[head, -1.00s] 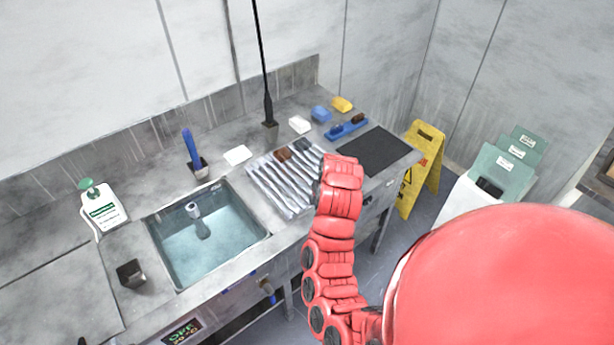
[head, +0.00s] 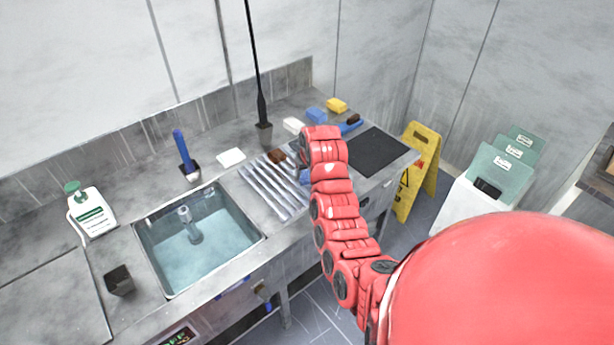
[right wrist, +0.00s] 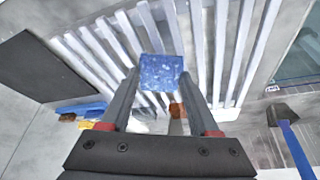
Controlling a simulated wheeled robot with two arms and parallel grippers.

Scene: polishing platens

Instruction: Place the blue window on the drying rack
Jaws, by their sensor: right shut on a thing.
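The blue window (right wrist: 161,72) is a small speckled blue square in the right wrist view. My right gripper (right wrist: 160,80) is shut on it, with a finger on each side. Behind the window are the pale slats of the drying rack (right wrist: 98,48); whether it touches them I cannot tell. In the head view the drying rack (head: 262,190) lies right of the sink, and my right arm reaches to its right end. A bit of blue shows there beside my arm; the fingers are mostly hidden. My left gripper is not in view.
A brown block (head: 276,156) sits at the rack's far end. A dark mat (head: 377,152) lies right of the rack, the water-filled sink (head: 200,240) left. White (head: 293,125), blue (head: 316,115) and yellow (head: 337,105) blocks stand behind. A thin black pole (head: 261,105) rises behind the rack.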

